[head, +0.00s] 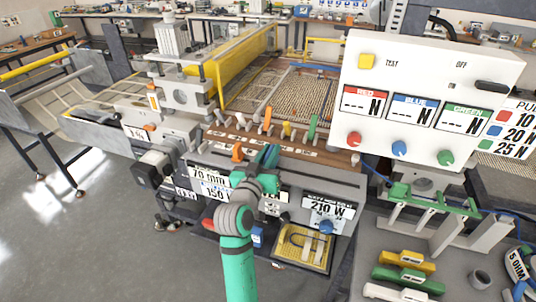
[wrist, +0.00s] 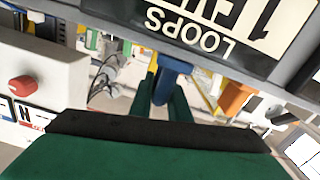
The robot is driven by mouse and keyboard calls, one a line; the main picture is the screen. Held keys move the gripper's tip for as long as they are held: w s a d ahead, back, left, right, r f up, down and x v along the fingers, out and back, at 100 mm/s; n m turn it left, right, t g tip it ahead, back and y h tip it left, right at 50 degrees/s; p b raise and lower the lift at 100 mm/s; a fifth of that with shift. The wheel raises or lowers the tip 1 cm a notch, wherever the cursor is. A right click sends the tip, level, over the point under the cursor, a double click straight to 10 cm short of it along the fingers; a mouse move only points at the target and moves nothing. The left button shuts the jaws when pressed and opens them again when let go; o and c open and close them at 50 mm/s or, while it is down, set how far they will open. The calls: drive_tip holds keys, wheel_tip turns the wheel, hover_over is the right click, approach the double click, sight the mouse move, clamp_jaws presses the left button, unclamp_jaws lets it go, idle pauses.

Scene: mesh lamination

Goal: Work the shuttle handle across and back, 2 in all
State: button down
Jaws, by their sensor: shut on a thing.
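My gripper (head: 267,157) is at the front rail of the mesh machine in the head view. In the wrist view its two dark green fingers (wrist: 165,102) are shut on a blue handle (wrist: 171,78), which I take to be the shuttle handle. The fingers stand on either side of it. In the head view my gripper and arm hide most of this handle.
An orange lever (head: 238,154) stands just left of my gripper; an orange part (wrist: 235,98) also shows in the wrist view. A white control panel (head: 430,62) with red, blue and green knobs stands to the right. A LOOPS sign (wrist: 215,25) hangs close to the fingers.

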drive_tip(key=shift+w+a+r, duration=0.1)
drive_tip(key=shift+a, duration=0.15)
drive_tip(key=c, duration=1.7)
unclamp_jaws()
drive_tip(key=v, duration=1.1)
drive_tip(key=shift+d, duration=0.1)
